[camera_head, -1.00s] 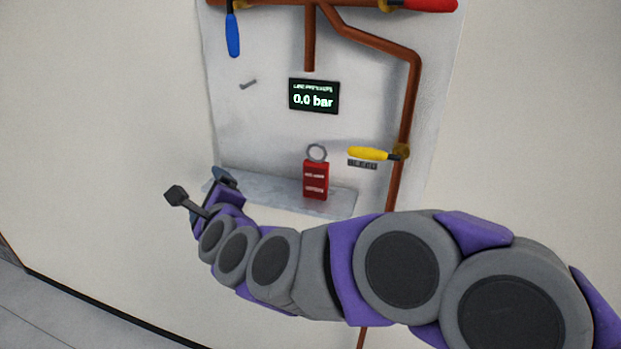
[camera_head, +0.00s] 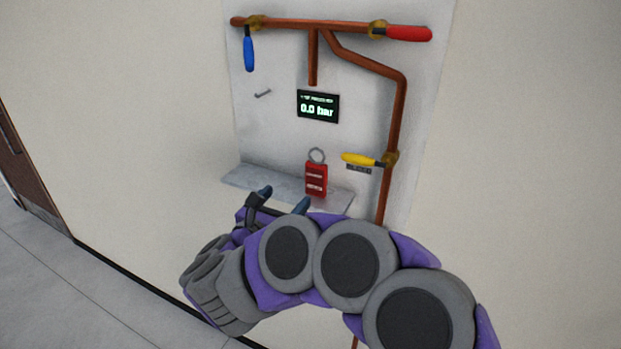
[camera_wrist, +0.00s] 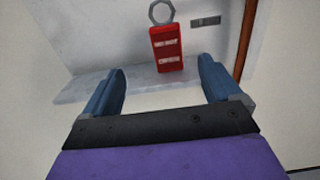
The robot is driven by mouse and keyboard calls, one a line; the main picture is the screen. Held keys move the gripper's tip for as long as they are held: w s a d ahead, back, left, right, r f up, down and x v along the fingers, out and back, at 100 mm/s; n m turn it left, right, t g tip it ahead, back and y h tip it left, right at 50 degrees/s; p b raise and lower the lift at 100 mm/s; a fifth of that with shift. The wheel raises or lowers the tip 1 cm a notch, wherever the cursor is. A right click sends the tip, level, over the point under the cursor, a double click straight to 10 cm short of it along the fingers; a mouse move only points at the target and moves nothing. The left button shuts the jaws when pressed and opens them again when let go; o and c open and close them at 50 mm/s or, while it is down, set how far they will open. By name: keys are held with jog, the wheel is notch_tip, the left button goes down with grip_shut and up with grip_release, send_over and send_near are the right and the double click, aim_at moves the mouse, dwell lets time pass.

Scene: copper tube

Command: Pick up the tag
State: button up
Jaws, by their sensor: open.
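The red tag (camera_head: 316,180) stands upright on the grey shelf (camera_head: 240,178), with a grey ring at its top and white lettering on its front. In the wrist view the tag (camera_wrist: 167,48) is beyond my fingers and between them, a little right of the middle. My gripper (camera_head: 283,198) is open and empty, in front of the shelf and slightly below and left of the tag. Its fingers also show in the wrist view (camera_wrist: 160,88), apart from the tag.
A copper pipe (camera_head: 398,110) runs down the right of the panel. A yellow lever (camera_head: 358,159) sits close right of the tag, above a small label. A pressure display (camera_head: 318,106) reads 0.0 bar. A small hook (camera_head: 263,94), a blue lever (camera_head: 249,54) and a red lever (camera_head: 408,33) are higher up.

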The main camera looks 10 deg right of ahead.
jog(key=p, duration=0.2)
send_near(312, 173)
jog(key=x, duration=0.5)
jog(key=shift+d+r, duration=0.35)
jog(key=shift+d, duration=0.2)
jog(key=shift+w+a, duration=0.25)
jog(key=shift+a, duration=0.1)
jog(key=shift+w+d, duration=0.1)
jog(key=shift+w, duration=0.1)
jog(key=w+d, duration=0.1)
jog(key=w+d+p, duration=0.1)
jog(key=w+d, duration=0.1)
jog(key=d, duration=0.1)
jog(key=shift+w+d+f, duration=0.1)
jog(key=shift+w+f, duration=0.2)
jog(key=shift+a, duration=0.7)
jog(key=c, duration=0.5)
jog(key=shift+d, duration=0.55)
jog(key=c, duration=0.6)
jog(key=shift+c, duration=0.2)
jog(key=shift+a, duration=0.1)
